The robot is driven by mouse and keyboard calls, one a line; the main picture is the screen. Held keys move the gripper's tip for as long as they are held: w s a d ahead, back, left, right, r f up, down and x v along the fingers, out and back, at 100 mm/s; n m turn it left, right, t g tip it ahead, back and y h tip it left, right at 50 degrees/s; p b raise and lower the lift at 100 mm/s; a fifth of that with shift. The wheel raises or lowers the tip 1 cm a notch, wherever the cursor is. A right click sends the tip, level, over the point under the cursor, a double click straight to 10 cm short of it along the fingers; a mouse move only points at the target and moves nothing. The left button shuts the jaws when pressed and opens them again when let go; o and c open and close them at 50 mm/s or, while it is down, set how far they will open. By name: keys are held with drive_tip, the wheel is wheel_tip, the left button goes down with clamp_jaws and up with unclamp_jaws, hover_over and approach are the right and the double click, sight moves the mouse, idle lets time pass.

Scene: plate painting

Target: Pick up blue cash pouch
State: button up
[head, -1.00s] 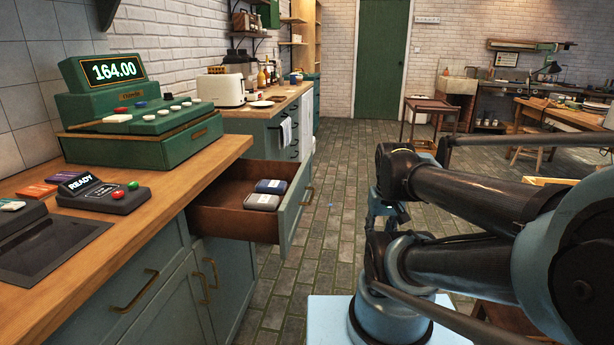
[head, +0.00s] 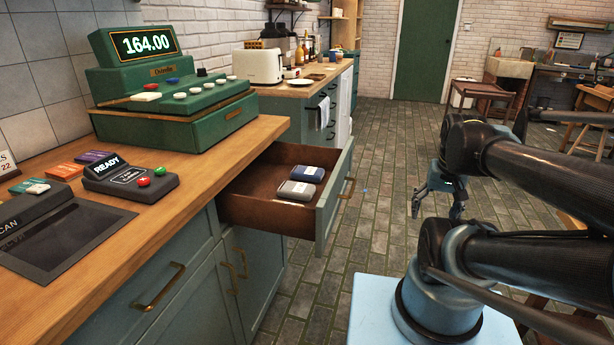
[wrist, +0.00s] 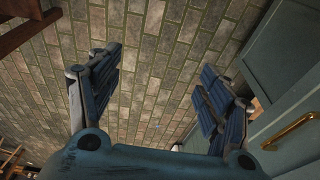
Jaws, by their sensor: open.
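The blue cash pouch (head: 307,174) lies in the open drawer (head: 262,207), near its front panel. A grey pouch (head: 296,190) lies beside it, nearer to me; both carry a pale label. In the wrist view my gripper (wrist: 158,100) is open and empty, with only floor between the fingers. The pouches do not show in the wrist view.
The wooden counter (head: 200,185) carries a green cash register (head: 170,95) and a card terminal (head: 130,178). The drawer's front panel (head: 330,200) stands out into the aisle. In the wrist view a cabinet front with a brass handle (wrist: 291,131) is at the right. The brick floor (head: 385,150) is clear.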

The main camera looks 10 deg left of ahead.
drive_tip(key=w+a+r+m, duration=0.5)
drive_tip(key=w+a+r, duration=0.1)
drive_tip(key=w+r, duration=0.15)
wheel_tip(320, 180, up, 6)
drive_tip(key=m+g+y, duration=0.1)
drive_tip(key=m+g, duration=0.1)
drive_tip(key=m, duration=1.1)
hover_over(308, 170)
drive_tip(key=d, duration=0.2)
drive_tip(key=f, duration=0.5)
drive_tip(key=a+f, duration=0.1)
drive_tip(key=f, duration=0.5)
drive_tip(key=a+f, duration=0.1)
drive_tip(key=f, duration=0.5)
drive_tip(key=shift+s, duration=0.1)
drive_tip(key=shift+c, duration=0.4)
drive_tip(key=c, duration=0.9)
